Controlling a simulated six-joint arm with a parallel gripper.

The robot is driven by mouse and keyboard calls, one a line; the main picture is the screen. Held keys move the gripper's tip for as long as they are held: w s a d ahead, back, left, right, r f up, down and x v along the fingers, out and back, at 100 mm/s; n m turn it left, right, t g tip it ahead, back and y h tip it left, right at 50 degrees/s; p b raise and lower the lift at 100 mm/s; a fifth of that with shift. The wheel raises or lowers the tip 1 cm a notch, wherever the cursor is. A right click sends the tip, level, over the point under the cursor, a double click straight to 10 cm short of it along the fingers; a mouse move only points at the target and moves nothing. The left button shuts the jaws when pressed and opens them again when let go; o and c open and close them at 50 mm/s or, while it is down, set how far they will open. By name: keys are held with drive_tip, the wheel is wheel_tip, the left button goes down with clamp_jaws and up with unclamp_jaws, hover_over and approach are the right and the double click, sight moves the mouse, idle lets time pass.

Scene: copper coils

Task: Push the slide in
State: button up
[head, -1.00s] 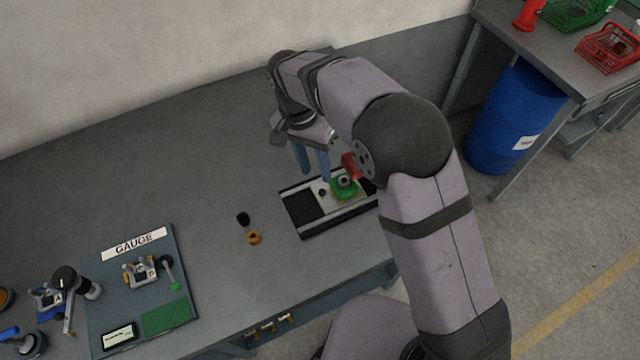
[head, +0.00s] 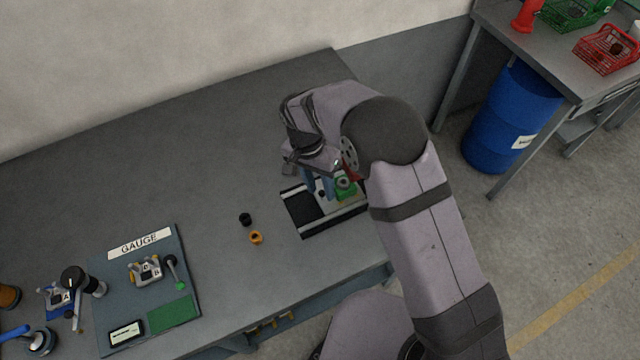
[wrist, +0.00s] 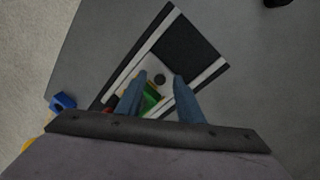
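The slide is a pale plate (wrist: 166,67) with a small dark knob (wrist: 159,78) and a green block (wrist: 150,98) on it. It sits between the pale rails of a black base; the base's dark bed (wrist: 185,38) is bare beyond the plate. In the head view the base (head: 297,212) lies near the table's front edge, and the green block (head: 346,188) shows beside my fingers. My gripper (head: 319,193) points down over the slide. In the wrist view its blue fingers (wrist: 160,76) are apart, with the knob showing between their tips. Whether they touch it cannot be told.
A black ring (head: 245,219) and an orange ring (head: 256,237) lie left of the base. A gauge board (head: 190,270) with fixtures is farther left. A blue barrel (head: 510,120) stands off the table.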

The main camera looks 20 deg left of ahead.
sight(336, 188)
clamp_jaws()
drive_tip(key=w+d, duration=0.3)
drive_tip(key=shift+b, duration=0.3)
unclamp_jaws()
drive_tip(key=shift+a, duration=0.1)
drive_tip(key=shift+s, duration=0.15)
